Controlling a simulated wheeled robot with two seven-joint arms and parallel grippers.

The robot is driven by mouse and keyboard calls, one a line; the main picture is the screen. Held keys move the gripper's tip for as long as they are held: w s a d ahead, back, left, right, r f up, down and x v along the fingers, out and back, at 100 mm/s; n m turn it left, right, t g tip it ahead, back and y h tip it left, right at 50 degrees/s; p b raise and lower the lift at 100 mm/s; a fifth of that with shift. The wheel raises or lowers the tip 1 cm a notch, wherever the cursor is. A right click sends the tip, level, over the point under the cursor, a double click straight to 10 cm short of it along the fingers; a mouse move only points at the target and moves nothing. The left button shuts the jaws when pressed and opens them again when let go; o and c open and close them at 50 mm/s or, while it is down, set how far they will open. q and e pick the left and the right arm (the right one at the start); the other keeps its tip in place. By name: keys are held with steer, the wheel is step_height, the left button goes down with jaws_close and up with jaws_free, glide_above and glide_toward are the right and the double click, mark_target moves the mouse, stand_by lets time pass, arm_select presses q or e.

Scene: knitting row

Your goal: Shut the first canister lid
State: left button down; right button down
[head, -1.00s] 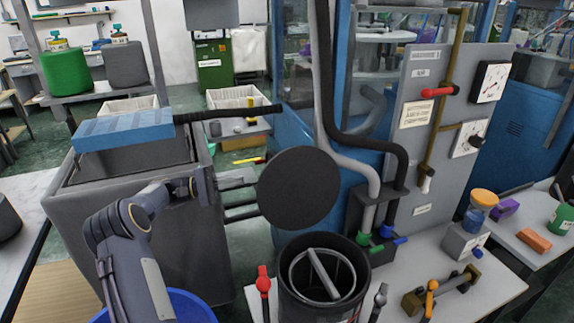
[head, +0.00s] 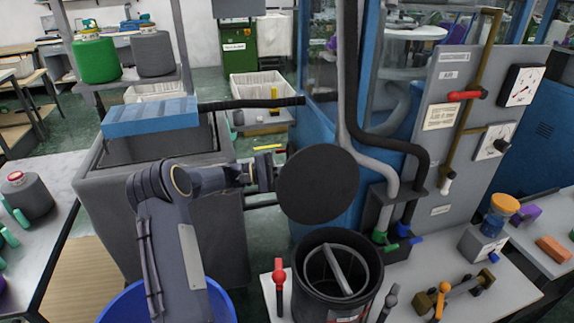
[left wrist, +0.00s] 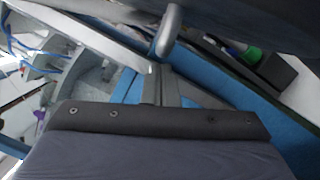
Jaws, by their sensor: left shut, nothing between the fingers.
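A black canister (head: 290,285) stands open on the bench in the head view, with a pale ring and bar inside its mouth. Its round dark lid (head: 318,184) stands raised above the back of the rim, face toward me. My left gripper (head: 274,172) reaches in from the left at the lid's left edge. The lid's edge hides its fingertips, so I cannot tell whether they touch it. In the left wrist view the left gripper (left wrist: 160,88) is shut and empty, and a dark surface fills the upper right. My right gripper is not in view.
A red-handled valve (head: 279,275) stands left of the canister and a grey one (head: 390,298) right of it. Hoses (head: 400,150) and a gauge panel (head: 445,120) rise behind. A grey bin (head: 95,215) with a blue block (head: 150,117) stands left.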

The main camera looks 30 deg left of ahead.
mark_target(308, 187)
arm_select(q)
steer(key=shift+s+d, duration=0.1)
steer(key=shift+d, duration=0.1)
stand_by(0.3)
steer(key=s+d+r+m+b, duration=0.1)
steer(key=s+d+m+b, duration=0.1)
steer(key=b, duration=0.3)
steer(key=s+d+r+m+g+y+b, duration=0.1)
steer(key=s+d+m+b, duration=0.2)
steer(key=b, duration=0.3)
steer(key=s+d+r+m+b, duration=0.1)
steer(key=s+d+m+b, duration=0.1)
steer(key=b, duration=0.3)
steer(key=shift+s+d+m+b, duration=0.25)
steer(key=shift+d+m+b, duration=0.15)
steer(key=shift+d+m, duration=0.4)
steer(key=s+d+f+m+y+b, duration=0.1)
steer(key=s+d+m+b, duration=0.2)
steer(key=b, duration=0.5)
steer(key=s+d+f+m+y+b, duration=0.1)
steer(key=s+d+f+m+b, duration=0.1)
steer(key=b, duration=0.7)
steer(key=shift+s+d+f+m, duration=0.25)
steer(key=shift+s+d+m, duration=0.7)
steer(key=shift+d, duration=0.7)
steer(key=shift+s, duration=0.1)
steer(key=p+v, duration=0.1)
steer(key=v, duration=0.6)
steer(key=shift+s+a+r, duration=0.25)
